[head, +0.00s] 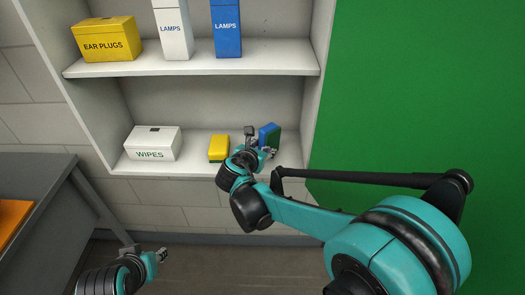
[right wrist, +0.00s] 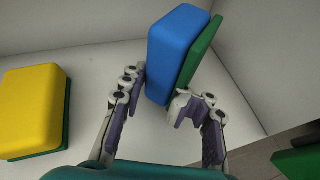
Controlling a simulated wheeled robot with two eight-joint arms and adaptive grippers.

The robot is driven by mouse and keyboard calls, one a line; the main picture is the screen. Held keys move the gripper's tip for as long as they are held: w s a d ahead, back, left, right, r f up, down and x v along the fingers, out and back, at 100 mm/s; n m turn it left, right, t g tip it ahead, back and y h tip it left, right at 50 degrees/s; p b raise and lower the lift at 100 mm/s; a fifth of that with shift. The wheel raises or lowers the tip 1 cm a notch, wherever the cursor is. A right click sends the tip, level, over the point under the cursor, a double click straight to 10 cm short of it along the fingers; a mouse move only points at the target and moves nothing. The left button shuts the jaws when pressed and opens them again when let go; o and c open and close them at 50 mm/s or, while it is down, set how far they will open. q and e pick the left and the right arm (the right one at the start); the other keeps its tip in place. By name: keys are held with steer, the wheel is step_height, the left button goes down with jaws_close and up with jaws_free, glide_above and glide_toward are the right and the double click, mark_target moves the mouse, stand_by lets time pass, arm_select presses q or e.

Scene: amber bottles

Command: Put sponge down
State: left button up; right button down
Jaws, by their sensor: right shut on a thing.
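A blue sponge with a green side (head: 267,135) is at the right end of the lower shelf, upright and slightly tilted. In the right wrist view the sponge (right wrist: 174,56) is between my fingers. My right gripper (head: 261,144) is shut on it; the gripper also shows in the right wrist view (right wrist: 163,97). I cannot tell whether the sponge's underside touches the shelf. A yellow sponge with a green side (head: 218,147) lies on the shelf to the left. My left gripper (head: 161,256) is low at the bottom left, away from the shelf; its jaw opening is unclear.
The lower shelf (head: 193,166) also holds a white wipes box (head: 152,143) at left. The shelf's right side wall is close to the held sponge. The upper shelf holds a yellow ear plugs box (head: 107,38) and two lamps boxes. A grey table (head: 35,172) stands at left.

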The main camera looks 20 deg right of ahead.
steer(key=shift+f, duration=0.5)
steer(key=shift+r, duration=0.1)
steer(key=c, duration=2)
jaws_free()
steer(key=o, duration=1.2)
steer(key=shift+c, duration=0.2)
steer(key=p+v, duration=0.3)
steer(key=v, duration=0.9)
